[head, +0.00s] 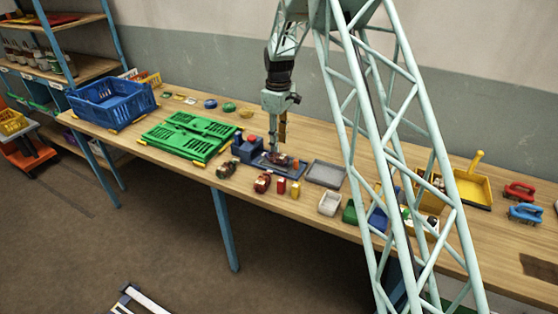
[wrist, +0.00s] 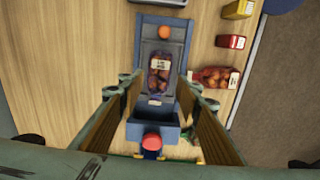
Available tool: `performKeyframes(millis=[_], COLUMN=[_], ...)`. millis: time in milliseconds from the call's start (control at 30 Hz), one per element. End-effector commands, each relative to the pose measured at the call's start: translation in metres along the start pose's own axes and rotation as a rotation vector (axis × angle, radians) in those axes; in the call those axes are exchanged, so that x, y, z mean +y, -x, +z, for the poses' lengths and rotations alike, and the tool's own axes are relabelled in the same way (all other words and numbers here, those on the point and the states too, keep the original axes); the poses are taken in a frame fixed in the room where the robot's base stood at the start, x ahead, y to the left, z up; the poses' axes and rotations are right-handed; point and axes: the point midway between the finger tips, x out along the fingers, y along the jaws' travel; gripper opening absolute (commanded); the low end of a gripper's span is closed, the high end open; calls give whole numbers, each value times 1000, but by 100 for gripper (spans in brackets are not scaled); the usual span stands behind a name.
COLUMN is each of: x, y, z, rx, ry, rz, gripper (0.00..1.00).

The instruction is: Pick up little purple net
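The little purple net (wrist: 159,72) is a small mesh sack of brownish round items with a white label. It lies lengthwise on a blue-grey tray (wrist: 148,24), between and beyond my fingertips in the wrist view. In the head view the net (head: 281,160) is small and partly hidden below my gripper (head: 274,153). My gripper also shows in the wrist view (wrist: 158,88), with its two brown fingers spread wide on either side of the net. Nothing is held; I cannot tell how high the fingertips are above it.
A blue block with a red knob (wrist: 152,141) stands close to the near end of the tray. An orange ball (wrist: 164,32) sits at the far end. A red net (wrist: 215,77) and a red box (wrist: 231,42) lie to the right. A grey tray (head: 325,174) is nearby.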

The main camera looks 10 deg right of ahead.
Motion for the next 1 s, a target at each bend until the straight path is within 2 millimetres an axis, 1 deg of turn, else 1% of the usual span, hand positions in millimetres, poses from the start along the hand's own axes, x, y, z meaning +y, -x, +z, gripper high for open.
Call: performKeyframes(millis=[33,100,233,400,767,867,1000], x=[0,0,0,0,0,0,0], y=[-7,-15,-26,-30,-32,-36,-48], z=[0,0,0,0,0,0,1], rx=[-1,-1,0,0,0,-1,-1], ry=[0,0,0,0,0,0,0], rz=[-1,-1,0,0,0,-1,-1], gripper=[32,32,32,32,32,32,32])
